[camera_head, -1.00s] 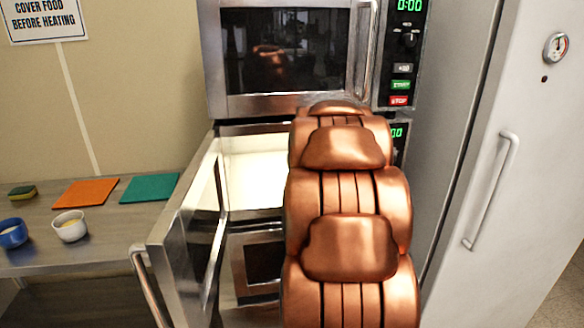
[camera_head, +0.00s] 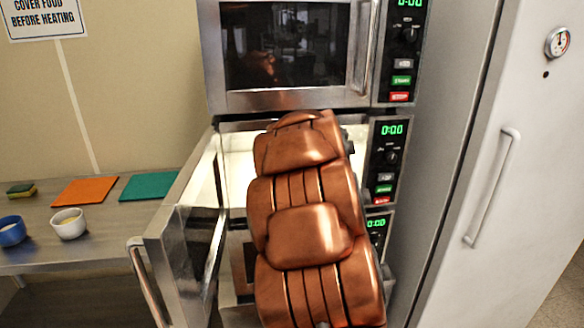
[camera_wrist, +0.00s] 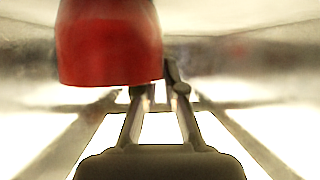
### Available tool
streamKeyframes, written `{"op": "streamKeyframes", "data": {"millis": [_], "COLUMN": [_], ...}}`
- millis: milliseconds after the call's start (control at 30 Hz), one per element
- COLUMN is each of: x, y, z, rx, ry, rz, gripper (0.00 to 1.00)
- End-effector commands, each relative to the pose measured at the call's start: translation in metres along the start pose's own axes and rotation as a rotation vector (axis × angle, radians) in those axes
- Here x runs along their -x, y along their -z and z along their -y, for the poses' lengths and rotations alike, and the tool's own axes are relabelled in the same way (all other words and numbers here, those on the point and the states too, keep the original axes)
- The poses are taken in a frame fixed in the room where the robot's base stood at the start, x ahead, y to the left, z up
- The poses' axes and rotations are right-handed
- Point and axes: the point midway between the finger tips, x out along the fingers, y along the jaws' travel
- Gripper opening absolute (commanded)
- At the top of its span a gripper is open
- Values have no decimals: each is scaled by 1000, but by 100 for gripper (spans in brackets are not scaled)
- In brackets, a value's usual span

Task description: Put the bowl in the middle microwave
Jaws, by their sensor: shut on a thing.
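A red bowl (camera_wrist: 108,45) fills the upper left of the wrist view, close to the camera. My gripper (camera_wrist: 160,90) is shut on the bowl at its lower right edge. Bright pale surfaces surround them, like the lit inside of the middle microwave. In the head view, the middle microwave (camera_head: 388,160) has its door (camera_head: 185,225) swung open to the left. My copper arm reaches into its opening and hides the gripper and bowl there. Whether the bowl touches the microwave floor cannot be told.
An upper microwave (camera_head: 290,100) is shut above, and a lower one (camera_head: 376,228) sits below. A steel counter (camera_head: 110,225) at left carries a blue bowl (camera_head: 12,231), a white bowl (camera_head: 68,223), orange and teal mats and a sponge. A white cabinet door (camera_head: 500,120) stands close at right.

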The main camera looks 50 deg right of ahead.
Motion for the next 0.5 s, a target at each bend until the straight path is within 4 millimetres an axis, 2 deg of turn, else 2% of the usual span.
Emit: {"op": "streamKeyframes", "data": {"millis": [200,233,500], "x": [0,-1,0], "y": [0,-1,-1], "z": [0,0,0], "rx": [0,0,0], "ry": [0,0,0], "rz": [-2,-1,-1], "gripper": [0,9,35]}}
